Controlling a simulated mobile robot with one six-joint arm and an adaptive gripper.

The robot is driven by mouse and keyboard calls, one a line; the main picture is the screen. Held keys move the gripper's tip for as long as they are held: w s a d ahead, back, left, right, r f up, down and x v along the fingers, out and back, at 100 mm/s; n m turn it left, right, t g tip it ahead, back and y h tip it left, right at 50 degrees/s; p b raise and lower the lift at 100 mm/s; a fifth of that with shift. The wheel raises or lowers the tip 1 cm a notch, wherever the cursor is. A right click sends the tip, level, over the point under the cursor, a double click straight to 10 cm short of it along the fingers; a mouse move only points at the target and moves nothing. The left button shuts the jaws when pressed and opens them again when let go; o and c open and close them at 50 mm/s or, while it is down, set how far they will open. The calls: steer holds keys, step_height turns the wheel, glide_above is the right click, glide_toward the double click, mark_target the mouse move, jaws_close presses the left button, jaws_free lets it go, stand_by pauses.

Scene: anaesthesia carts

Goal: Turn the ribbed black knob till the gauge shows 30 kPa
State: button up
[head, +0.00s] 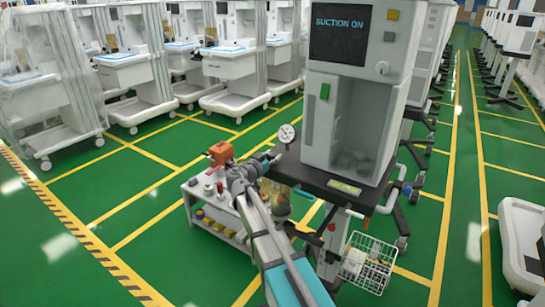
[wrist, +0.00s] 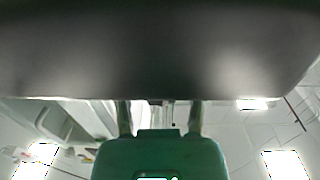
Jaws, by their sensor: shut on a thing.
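The round white gauge (head: 287,133) stands at the left edge of the cart's dark worktop (head: 335,187) in the head view; its reading is too small to tell. My gripper (head: 270,158) is just below and left of the gauge, at the worktop's edge. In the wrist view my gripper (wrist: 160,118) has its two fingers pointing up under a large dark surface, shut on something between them. The ribbed black knob is not clearly visible; it is hidden at the gripper, where the fingers close. The cart's screen (head: 341,33) reads "SUCTION ON".
A small white trolley (head: 220,225) with bottles and an orange item (head: 221,153) stands left of my arm. A wire basket (head: 367,265) hangs at the cart's lower right. More carts stand behind. Green floor is open at left and right.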

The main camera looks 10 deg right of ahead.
steer(key=shift+c, duration=1.4)
steer(key=shift+w, duration=0.1)
steer(key=shift+m+g+h, duration=0.3)
steer(key=shift+m+g+h, duration=0.5)
steer(key=shift+g, duration=0.2)
steer(key=shift+m+g+h, duration=0.4)
steer(key=shift+m+g, duration=0.2)
steer(key=shift+g, duration=0.2)
steer(key=o, duration=1.2)
steer(key=shift+c, duration=0.2)
